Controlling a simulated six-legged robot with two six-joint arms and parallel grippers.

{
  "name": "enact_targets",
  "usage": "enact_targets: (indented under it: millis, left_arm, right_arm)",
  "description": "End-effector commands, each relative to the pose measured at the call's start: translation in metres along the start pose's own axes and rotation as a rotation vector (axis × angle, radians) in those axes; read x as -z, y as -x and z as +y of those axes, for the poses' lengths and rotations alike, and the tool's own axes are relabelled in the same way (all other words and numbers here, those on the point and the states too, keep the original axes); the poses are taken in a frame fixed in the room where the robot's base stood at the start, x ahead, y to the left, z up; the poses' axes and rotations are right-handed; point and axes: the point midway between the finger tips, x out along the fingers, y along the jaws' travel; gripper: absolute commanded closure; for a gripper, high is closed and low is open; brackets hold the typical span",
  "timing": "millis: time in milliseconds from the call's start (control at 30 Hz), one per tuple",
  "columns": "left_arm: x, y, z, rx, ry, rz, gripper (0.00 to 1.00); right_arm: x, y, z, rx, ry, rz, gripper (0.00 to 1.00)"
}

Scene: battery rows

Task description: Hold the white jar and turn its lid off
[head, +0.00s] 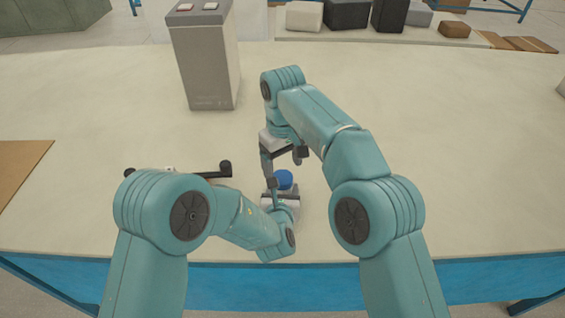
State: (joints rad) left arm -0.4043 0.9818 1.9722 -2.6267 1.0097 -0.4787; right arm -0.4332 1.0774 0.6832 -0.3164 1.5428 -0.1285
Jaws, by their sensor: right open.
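A round blue lid (284,177) shows near the front middle of the table. The white jar under it is mostly hidden, and I cannot separate it clearly from the pale parts of my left gripper. My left gripper (278,190) is low at the jar, its arm reaching in from the left. One dark finger shows beside the lid's left side; whether it grips the jar is unclear. My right gripper (284,160) is just behind and above the lid, pointing down, with its fingers apart and nothing seen between them.
A black handled tool (200,174) lies left of the jar, partly behind my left arm. A brown board (18,180) lies at the left edge.

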Motion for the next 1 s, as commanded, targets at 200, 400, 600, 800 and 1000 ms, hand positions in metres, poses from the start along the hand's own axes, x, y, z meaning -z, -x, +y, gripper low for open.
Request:
enact_targets:
  millis: [200,400,600,800,1000]
  left_arm:
    - [0.000,0.000,0.000,0.000,0.000,0.000,1.00]
    - [0.000,0.000,0.000,0.000,0.000,0.000,1.00]
    - [0.000,0.000,0.000,0.000,0.000,0.000,1.00]
    - [0.000,0.000,0.000,0.000,0.000,0.000,1.00]
    - [0.000,0.000,0.000,0.000,0.000,0.000,1.00]
  right_arm:
    - [-0.005,0.018,0.004,-0.001,-0.379,-0.015,0.22]
    - [-0.001,0.035,0.003,0.001,-0.610,0.002,0.22]
    - [0.002,0.022,0.000,0.000,-0.600,0.005,0.22]
    - [0.001,-0.008,0.000,0.000,-0.599,0.003,0.22]
    - [0.002,-0.036,0.000,0.001,-0.598,0.006,0.22]
